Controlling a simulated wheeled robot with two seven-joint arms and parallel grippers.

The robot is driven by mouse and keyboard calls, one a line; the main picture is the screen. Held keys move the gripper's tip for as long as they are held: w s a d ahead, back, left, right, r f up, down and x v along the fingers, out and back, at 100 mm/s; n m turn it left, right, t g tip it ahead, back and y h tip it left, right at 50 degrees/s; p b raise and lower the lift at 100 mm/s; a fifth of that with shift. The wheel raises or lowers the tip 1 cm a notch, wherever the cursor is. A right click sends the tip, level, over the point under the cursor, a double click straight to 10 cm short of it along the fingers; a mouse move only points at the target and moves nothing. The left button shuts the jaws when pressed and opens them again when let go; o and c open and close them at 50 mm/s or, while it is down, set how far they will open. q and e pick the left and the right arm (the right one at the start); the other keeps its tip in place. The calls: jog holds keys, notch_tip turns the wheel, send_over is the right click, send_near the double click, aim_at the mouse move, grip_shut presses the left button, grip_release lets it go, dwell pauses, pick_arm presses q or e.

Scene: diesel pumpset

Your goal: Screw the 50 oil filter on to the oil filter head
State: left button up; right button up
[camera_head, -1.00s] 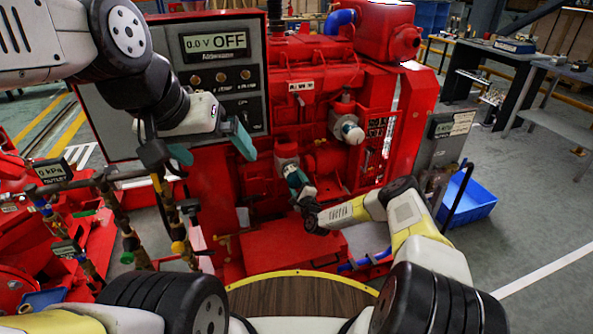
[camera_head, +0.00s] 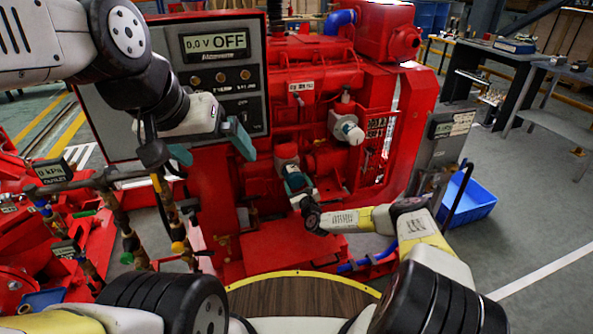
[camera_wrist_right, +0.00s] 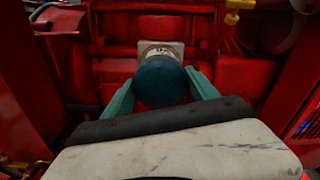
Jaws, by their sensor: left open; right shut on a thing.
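My right gripper (camera_head: 297,183) is at the front of the red engine, shut on the oil filter. In the right wrist view, my right gripper (camera_wrist_right: 162,92) has a teal finger on each side of the filter's dark blue round end (camera_wrist_right: 160,80). A pale band with print (camera_wrist_right: 160,51) shows just beyond that end, against a pale block on the red engine. This seems to be the filter head, but I cannot tell whether the threads are engaged. My left gripper (camera_head: 210,147) is open and empty in front of the grey control panel.
A white cylinder (camera_head: 347,130) juts from the engine to the right of my right gripper. The control panel (camera_head: 223,75) stands behind my left gripper. Pipes with valves (camera_head: 130,240) stand at left. A blue bin (camera_head: 470,200) is on the floor at right.

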jog(key=shift+d, duration=0.15)
jog(key=m, duration=0.3)
jog(key=shift+d+m, duration=0.1)
jog(key=shift+m, duration=0.3)
jog(key=m, duration=0.5)
jog(key=shift+w, duration=0.1)
jog(key=o, duration=1.8)
